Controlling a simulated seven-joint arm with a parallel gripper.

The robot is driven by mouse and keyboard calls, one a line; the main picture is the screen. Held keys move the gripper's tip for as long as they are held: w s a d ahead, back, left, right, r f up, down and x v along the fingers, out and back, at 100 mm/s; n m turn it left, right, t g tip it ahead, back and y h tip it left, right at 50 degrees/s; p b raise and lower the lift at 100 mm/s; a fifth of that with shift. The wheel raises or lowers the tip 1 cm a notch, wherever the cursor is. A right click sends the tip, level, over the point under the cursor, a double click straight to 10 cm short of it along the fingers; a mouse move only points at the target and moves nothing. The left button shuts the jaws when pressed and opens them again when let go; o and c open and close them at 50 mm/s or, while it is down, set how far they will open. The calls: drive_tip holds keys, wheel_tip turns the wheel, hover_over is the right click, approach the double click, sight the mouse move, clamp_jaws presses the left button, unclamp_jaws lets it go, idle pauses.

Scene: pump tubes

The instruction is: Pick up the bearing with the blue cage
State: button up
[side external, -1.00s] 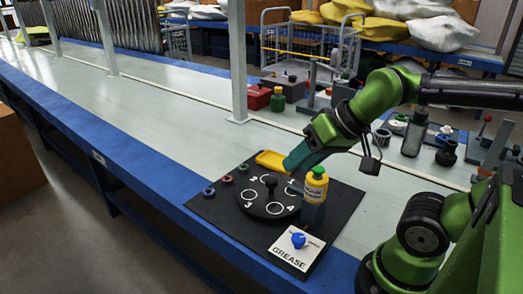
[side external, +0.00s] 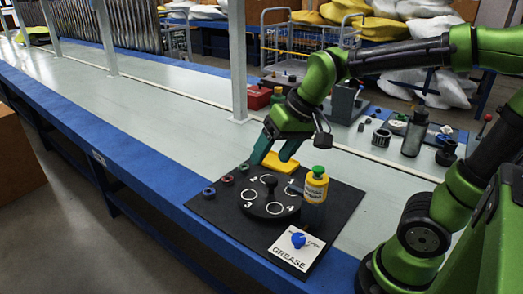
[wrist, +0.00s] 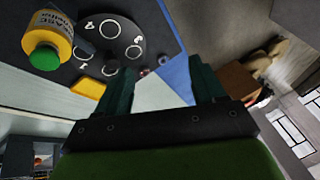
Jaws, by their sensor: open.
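Three small ring-shaped bearings lie in a row on the black mat's left side in the side external view. The nearest one, with blue on it (side external: 209,192), is at the mat's left corner. A reddish one (side external: 227,180) lies behind it, and a dark one (side external: 244,168) is farthest. My gripper (side external: 270,158) is open and empty, above the far side of the mat by the yellow tray, to the right of the bearings. In the wrist view my fingers (wrist: 163,82) are apart, and a bearing (wrist: 163,60) shows small beyond them; its cage colour is unclear there.

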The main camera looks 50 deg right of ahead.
drive_tip(key=w+d+f+g, duration=0.1)
drive_tip(key=w+f+g, duration=0.1)
drive_tip(key=w, duration=0.8)
drive_tip(key=n+g+h, duration=0.1)
drive_tip(key=g+h, duration=0.1)
drive_tip(key=g, duration=0.1)
hover_over(209, 191)
drive_tip(key=f, duration=1.4)
drive_tip(key=shift+d, duration=0.2)
drive_tip(key=shift+w+a+f, duration=0.1)
drive_tip(key=shift+a+f, duration=0.05)
drive_tip(key=shift+f, duration=1.4)
drive_tip(key=shift+a+f, duration=0.1)
drive_tip(key=shift+f, duration=1.45)
drive_tip(key=c, duration=1.2)
